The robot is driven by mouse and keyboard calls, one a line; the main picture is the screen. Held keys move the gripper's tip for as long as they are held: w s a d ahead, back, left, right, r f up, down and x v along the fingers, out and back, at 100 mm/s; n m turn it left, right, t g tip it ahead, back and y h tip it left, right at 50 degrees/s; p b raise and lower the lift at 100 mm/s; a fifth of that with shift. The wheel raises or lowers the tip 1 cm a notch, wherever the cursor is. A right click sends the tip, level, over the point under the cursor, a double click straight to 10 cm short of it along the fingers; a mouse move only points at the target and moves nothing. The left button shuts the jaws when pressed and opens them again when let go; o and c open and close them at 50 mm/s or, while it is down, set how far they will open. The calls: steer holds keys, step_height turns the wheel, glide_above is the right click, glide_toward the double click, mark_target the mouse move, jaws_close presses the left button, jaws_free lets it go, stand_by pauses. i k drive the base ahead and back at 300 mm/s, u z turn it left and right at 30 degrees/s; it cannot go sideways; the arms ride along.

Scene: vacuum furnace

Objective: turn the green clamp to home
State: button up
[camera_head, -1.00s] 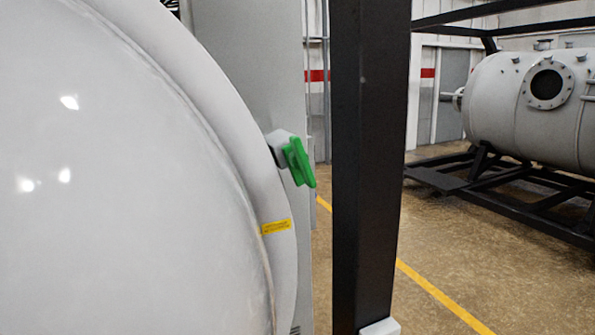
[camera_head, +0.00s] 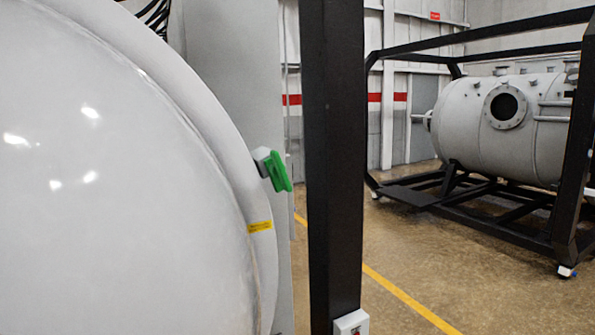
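The green clamp (camera_head: 277,171) sits on the right rim of the large white domed furnace door (camera_head: 130,190). Its green part is tilted, with the lower end leaning to the right, and a light grey block joins it to the rim. A yellow label (camera_head: 260,226) is on the rim below the clamp. My gripper is not in the picture, so its distance from the clamp and its opening do not show.
A black upright post (camera_head: 335,170) stands just right of the clamp, with a grey switch box (camera_head: 351,322) low on it. A second grey vessel (camera_head: 505,125) in a black frame stands at the back right. Open floor (camera_head: 420,260) with a yellow line lies between.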

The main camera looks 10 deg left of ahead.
mark_target(276, 169)
steer(key=z, duration=0.3)
steer(key=i, duration=1.2)
steer(key=z, duration=0.15)
